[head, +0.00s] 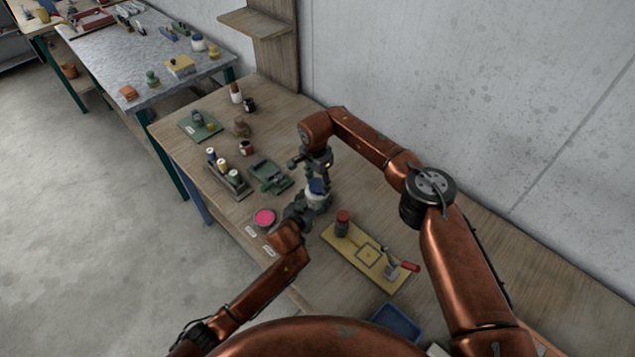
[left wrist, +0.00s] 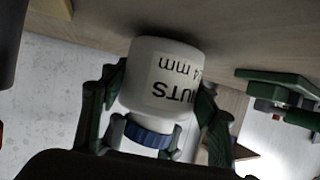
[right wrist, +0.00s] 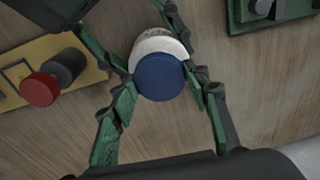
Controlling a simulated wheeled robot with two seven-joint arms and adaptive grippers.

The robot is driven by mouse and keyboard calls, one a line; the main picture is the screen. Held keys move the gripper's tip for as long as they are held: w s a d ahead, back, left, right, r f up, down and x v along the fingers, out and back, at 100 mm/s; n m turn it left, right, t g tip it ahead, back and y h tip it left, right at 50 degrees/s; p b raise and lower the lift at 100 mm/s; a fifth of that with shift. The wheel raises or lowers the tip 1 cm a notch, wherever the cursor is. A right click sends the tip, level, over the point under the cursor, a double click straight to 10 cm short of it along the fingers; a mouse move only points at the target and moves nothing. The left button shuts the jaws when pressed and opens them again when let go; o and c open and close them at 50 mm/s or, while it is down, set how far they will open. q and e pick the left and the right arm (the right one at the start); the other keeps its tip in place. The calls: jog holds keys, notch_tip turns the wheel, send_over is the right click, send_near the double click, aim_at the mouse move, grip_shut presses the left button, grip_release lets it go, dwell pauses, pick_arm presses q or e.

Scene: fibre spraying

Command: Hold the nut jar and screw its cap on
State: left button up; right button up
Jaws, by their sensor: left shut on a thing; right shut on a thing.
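The white nut jar (head: 317,201) is on the wooden table near the middle of the head view. Its label shows upside down in the left wrist view (left wrist: 172,75). My left gripper (left wrist: 160,95) is shut on the jar's body from the side. The blue cap (right wrist: 160,78) sits over the jar's mouth, and it shows as a blue band in the left wrist view (left wrist: 148,135). My right gripper (right wrist: 162,82) points down from above and is shut on the cap, one finger on each side. I cannot tell how tightly the cap sits on the thread.
A yellow board (head: 347,252) with a red-topped piece and a red-handled clamp lies right of the jar. A pink round dish (head: 264,218) is to the left. A green fixture (head: 269,176) and a bottle rack (head: 229,178) stand farther left. A blue tray (head: 397,322) is near the front.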

jog(key=shift+s+a+f, duration=0.1)
jog(key=shift+a+f, duration=0.05)
dwell(0.4)
jog(key=shift+w+a+r+g+h, duration=0.25)
jog(key=shift+r+g+h, duration=0.1)
jog(key=shift+h, duration=0.15)
jog(key=shift+s+d+r, duration=0.1)
jog(key=shift+r, duration=0.1)
jog(key=shift+d+f, duration=0.25)
dwell(0.7)
jog(key=shift+f, duration=0.4)
dwell(0.6)
jog(key=o, duration=1)
